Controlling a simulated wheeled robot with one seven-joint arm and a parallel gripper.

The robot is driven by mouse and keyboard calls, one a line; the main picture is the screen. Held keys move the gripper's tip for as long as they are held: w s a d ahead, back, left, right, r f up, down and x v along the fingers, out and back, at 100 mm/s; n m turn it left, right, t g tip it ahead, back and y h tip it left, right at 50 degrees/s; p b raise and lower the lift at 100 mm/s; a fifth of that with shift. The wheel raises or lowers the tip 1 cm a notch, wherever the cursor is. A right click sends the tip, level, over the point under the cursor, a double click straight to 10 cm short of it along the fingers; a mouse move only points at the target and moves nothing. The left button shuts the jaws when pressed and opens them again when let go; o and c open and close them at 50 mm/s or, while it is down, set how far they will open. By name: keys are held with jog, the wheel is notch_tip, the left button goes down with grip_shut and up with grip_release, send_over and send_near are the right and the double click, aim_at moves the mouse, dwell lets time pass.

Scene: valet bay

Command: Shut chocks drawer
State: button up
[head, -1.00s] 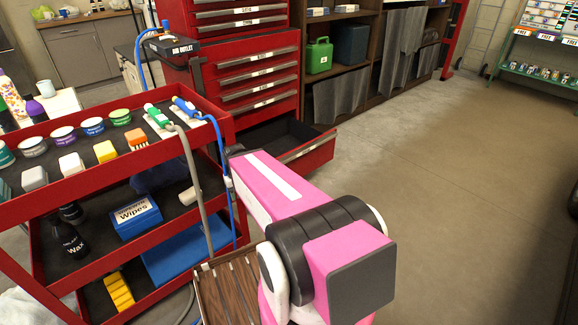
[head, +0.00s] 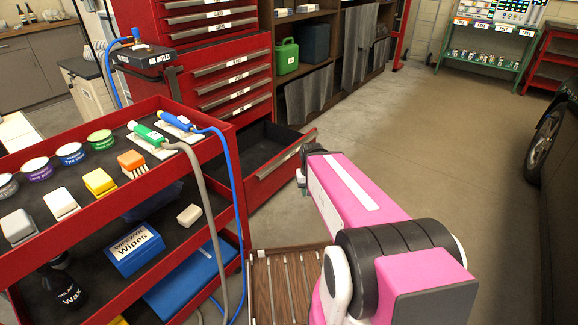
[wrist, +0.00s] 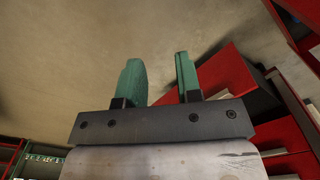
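The red tool chest (head: 208,48) has its lowest visible drawer (head: 283,168) pulled open, showing a dark, empty-looking interior. I cannot read a chocks label on it. The drawer's front with its grey handle strip faces right in the head view. My gripper (wrist: 160,82) has two green fingers standing apart with nothing between them. In the head view my pink arm reaches to just right of the drawer front, and the fingers are hidden there. In the wrist view a red drawer part (wrist: 226,78) is right of the fingers; contact is not visible.
A red cart (head: 110,225) with tins, brushes and hoses stands left, close to my arm. A slatted wooden rack (head: 285,283) is below the arm. Shelves with a green can (head: 286,56) stand behind. The floor (head: 430,150) to the right is clear; a car wheel (head: 545,145) is at the far right.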

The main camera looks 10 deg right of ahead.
jog(key=shift+w+a+f, duration=0.15)
jog(key=shift+w+f, duration=0.1)
grip_shut()
jog(key=m+t+y, duration=1.3)
jog(key=m, duration=1.4)
send_near(273, 168)
jog(key=x, duration=0.7)
jog(key=shift+a+r, duration=0.25)
